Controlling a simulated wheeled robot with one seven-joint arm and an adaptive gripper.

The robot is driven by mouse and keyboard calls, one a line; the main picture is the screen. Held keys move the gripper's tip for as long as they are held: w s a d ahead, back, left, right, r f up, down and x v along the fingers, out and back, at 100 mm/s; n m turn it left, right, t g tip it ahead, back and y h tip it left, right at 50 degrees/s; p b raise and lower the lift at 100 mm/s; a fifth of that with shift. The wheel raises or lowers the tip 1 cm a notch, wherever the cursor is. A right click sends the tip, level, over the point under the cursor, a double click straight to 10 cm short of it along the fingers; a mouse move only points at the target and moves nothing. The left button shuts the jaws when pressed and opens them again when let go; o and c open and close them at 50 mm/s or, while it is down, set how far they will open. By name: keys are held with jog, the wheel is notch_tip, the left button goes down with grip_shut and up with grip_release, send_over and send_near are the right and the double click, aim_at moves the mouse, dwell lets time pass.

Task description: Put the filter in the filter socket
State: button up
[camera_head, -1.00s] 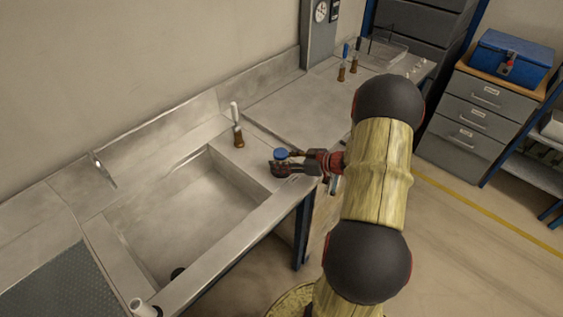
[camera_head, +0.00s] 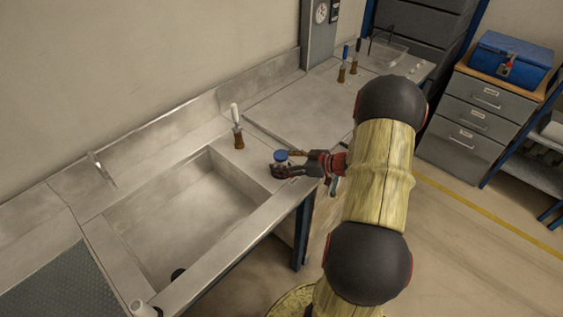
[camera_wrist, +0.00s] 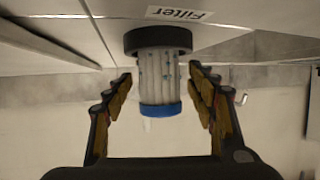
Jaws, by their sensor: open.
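The filter (camera_wrist: 160,80) is a pale ribbed cylinder with a blue end. Its other end meets a black ring (camera_wrist: 158,40) on the counter beside a label reading "Filter" (camera_wrist: 180,13); the wrist view shows this upside down. The ring appears to be the filter socket, with the filter upright in it; how deep it sits is hidden. In the head view the blue top (camera_head: 281,155) shows at the counter's front edge. My gripper (camera_wrist: 160,92) is open, its fingers on either side of the filter with gaps. It also shows in the head view (camera_head: 288,163).
A sink basin (camera_head: 185,215) lies left of the filter. A white-tipped bottle brush (camera_head: 237,127) stands behind it. More brushes (camera_head: 342,66) and a clear tray (camera_head: 385,52) stand farther back. The counter behind the filter (camera_head: 290,105) is mostly clear.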

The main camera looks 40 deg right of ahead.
jog(key=p+v, duration=0.3)
jog(key=v, duration=0.8)
jog(key=w+r+h, duration=0.7)
jog(key=w+r, duration=0.5)
jog(key=r, duration=0.2)
jog(key=s+a+r+m+g+h, duration=0.2)
jog(key=a+r+m+h, duration=0.1)
jog(key=a+r, duration=0.5)
jog(key=s+a+g+y, duration=0.2)
jog(key=s+a, duration=0.8)
jog(key=a, duration=0.3)
jog(key=s+a+m+g+y, duration=0.1)
jog(key=s+a+g+y, duration=0.2)
jog(key=s+a, duration=0.8)
jog(key=a, duration=0.3)
jog(key=shift+f, duration=0.25)
jog(key=shift+s, duration=0.1)
jog(key=shift+c, duration=1)
